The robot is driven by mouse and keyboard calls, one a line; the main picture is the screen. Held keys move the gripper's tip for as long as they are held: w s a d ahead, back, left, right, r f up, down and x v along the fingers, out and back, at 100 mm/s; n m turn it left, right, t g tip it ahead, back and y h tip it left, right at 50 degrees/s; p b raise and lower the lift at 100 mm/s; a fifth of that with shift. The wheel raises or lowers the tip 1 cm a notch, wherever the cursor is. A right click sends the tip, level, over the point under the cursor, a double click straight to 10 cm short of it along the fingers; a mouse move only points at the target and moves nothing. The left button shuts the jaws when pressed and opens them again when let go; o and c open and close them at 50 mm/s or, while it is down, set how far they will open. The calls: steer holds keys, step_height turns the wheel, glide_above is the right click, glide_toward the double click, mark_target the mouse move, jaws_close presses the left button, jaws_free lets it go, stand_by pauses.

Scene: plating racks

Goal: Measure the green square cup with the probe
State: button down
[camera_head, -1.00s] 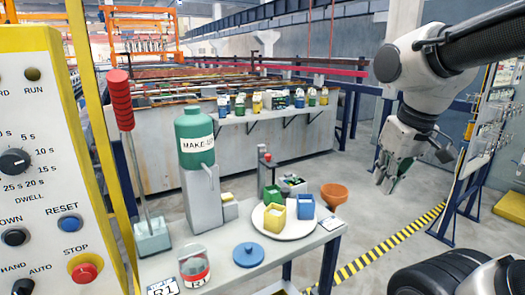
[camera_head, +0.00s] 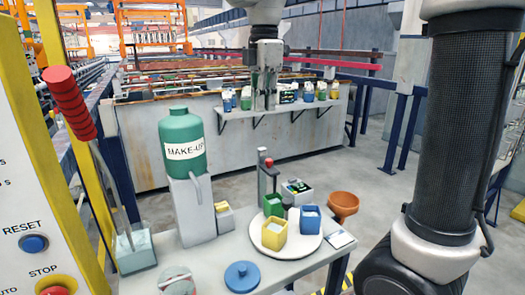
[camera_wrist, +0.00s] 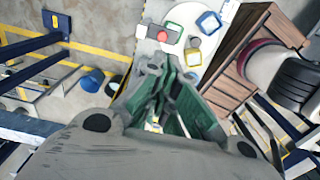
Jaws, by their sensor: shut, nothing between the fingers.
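The green square cup (camera_head: 273,205) stands upright at the back left of a round white plate (camera_head: 300,246) on the work table. A yellow square cup (camera_head: 273,236) and a blue square cup (camera_head: 310,220) share the plate. I cannot make out the probe with certainty; a grey post with a red knob (camera_head: 268,175) and a small box with a dark face (camera_head: 297,191) stand behind the plate. My gripper (camera_head: 265,106) points down, shut and empty, beyond and above the table.
A green make-up bottle (camera_head: 183,143) on a grey stand, a brown bowl (camera_head: 343,205), a blue lid (camera_head: 242,275) and a red-handled tool (camera_head: 70,100) surround the plate. A shelf of small containers (camera_head: 230,115) lies beyond. A control panel (camera_head: 25,200) borders the left.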

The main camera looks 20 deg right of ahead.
glide_above(264, 169)
step_height(264, 169, down, 13)
steer(key=shift+d+f, duration=0.1)
stand_by(0.4)
step_height(264, 169, down, 6)
steer(key=shift+f, duration=0.2)
steer(key=shift+s, duration=0.1)
steer(key=shift+r, duration=0.35)
step_height(264, 169, up, 14)
steer(key=shift+f, duration=0.15)
stand_by(1.2)
